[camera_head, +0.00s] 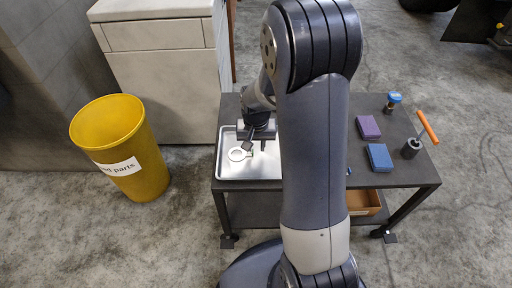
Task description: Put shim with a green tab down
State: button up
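The shim (237,155) shows as a small pale ring over the left part of a silver metal tray (228,172). A small greenish spot beside the ring, near the fingers, may be its tab, but it is too small to be sure. My gripper (255,147) points down over the tray, with its dark fingers right beside the ring's right side. The view is too small to tell whether the fingers grip the tab, or whether the ring rests on the tray. My arm hides the right part of the tray.
A dark wheeled table (400,175) bears the tray, a purple block (368,127), a blue block (379,157), a blue-topped part (393,101), a black cylinder (411,149) and an orange-handled tool (428,127). A yellow bin (125,150) stands left on the floor.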

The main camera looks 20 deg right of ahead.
notch_tip(320, 180, up, 9)
jog(key=p, duration=0.2)
jog(key=shift+s+a+r, duration=0.15)
jog(key=shift+s, duration=0.3)
